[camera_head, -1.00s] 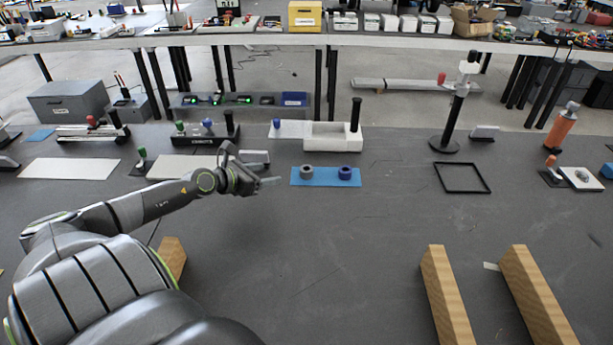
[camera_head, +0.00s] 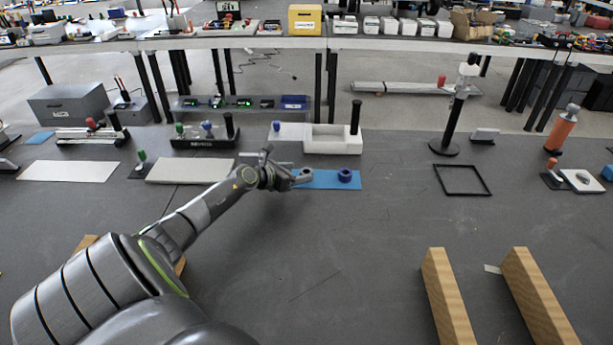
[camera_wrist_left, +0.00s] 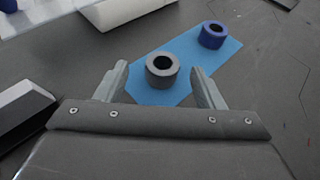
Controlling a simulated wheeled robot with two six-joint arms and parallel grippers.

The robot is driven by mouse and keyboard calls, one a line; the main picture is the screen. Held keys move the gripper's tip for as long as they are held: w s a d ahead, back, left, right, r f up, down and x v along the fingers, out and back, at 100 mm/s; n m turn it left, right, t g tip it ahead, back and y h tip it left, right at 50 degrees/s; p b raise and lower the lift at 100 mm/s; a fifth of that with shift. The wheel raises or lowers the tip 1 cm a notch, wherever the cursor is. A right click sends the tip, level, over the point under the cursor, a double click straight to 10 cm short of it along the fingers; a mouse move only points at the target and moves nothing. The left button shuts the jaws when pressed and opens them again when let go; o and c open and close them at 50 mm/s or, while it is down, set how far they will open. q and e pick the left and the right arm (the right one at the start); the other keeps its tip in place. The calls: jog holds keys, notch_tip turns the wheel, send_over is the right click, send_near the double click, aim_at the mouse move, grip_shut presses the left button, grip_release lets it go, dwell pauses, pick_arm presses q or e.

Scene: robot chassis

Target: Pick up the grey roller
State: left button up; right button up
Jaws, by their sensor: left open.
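The grey roller (camera_wrist_left: 162,70) is a short hollow ring standing on a blue mat (camera_wrist_left: 188,53). In the head view, the grey roller (camera_head: 305,173) sits at the left part of the blue mat (camera_head: 325,183), partly covered by my gripper. My left gripper (camera_wrist_left: 163,82) is open, its two fingers on either side of the roller's near side with gaps visible. In the head view, my left gripper (camera_head: 292,178) is at the mat's left end. My right gripper is not in view.
A blue roller (camera_head: 345,175) stands on the same mat, right of the grey one. A white tray block (camera_head: 333,146) is behind the mat. A black square frame (camera_head: 462,180) lies to the right. Two wooden beams (camera_head: 447,300) (camera_head: 540,300) lie in front at right. The table's middle is clear.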

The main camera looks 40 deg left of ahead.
aim_at(306, 172)
pick_arm(q)
jog(key=b+x, duration=0.1)
jog(key=x, duration=0.4)
jog(key=shift+s+d+f, duration=0.1)
jog(key=shift+d+f, duration=0.05)
jog(key=shift+c, duration=0.4)
jog(key=c, duration=1)
